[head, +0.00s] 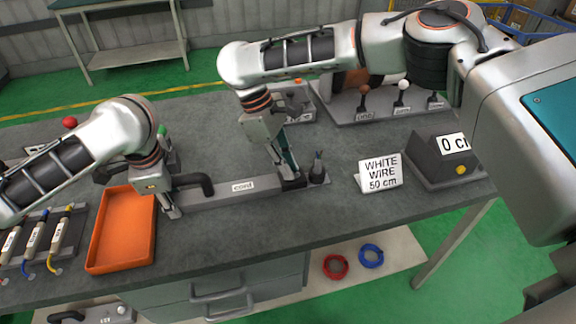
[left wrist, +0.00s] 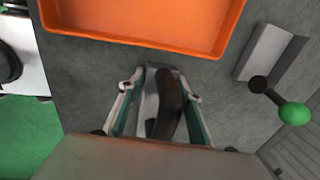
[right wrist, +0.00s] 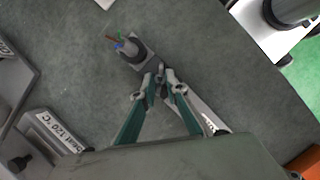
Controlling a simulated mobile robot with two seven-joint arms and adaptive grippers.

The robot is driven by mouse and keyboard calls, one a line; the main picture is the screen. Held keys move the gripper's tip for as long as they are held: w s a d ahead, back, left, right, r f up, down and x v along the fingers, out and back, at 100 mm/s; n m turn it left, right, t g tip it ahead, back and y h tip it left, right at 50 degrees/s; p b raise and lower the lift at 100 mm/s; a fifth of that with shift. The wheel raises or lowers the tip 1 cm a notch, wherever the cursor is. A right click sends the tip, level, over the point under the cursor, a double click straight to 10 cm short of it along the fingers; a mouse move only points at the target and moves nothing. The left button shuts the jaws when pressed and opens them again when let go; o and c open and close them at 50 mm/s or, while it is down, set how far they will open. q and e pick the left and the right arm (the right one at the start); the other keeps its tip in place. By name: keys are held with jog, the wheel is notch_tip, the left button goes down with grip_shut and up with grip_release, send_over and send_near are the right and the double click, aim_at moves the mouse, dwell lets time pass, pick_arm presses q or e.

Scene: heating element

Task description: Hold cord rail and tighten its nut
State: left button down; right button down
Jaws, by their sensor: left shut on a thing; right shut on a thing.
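The cord rail (head: 255,186) is a long grey bar labelled "cord", lying on the bench. My left gripper (head: 172,213) is at its left end, shut on the rail by its dark handle (left wrist: 168,100), which shows between the fingers in the left wrist view. My right gripper (head: 292,176) points down at the rail's right end. Its fingertips (right wrist: 161,84) are closed on a small dark piece, the nut, mostly hidden by the fingers. A dark round post (right wrist: 130,48) with coloured wire ends stands just beyond the fingertips; it also shows in the head view (head: 318,172).
An orange tray (head: 125,230) lies left of the rail, close to my left gripper. A "WHITE WIRE 50 cm" sign (head: 380,172) and a dark display box (head: 445,165) stand to the right. A rack with ball-topped levers (head: 385,105) is behind. Bench in front of the rail is clear.

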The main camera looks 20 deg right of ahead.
pick_arm(q)
jog(key=shift+s+f, duration=0.1)
jog(key=shift+f, duration=0.1)
pick_arm(e)
jog(key=shift+w+d+m+g+y, duration=0.1)
jog(key=shift+m+g+y, duration=0.2)
jog(key=shift+m, duration=0.85)
jog(key=shift+w+m+g+y, duration=0.1)
jog(key=shift+m+g+y, duration=0.2)
jog(key=shift+m, duration=0.85)
jog(key=c, duration=2)
grip_release()
jog(key=shift+c, duration=0.2)
jog(key=v, duration=1.2)
jog(key=shift+d, duration=0.1)
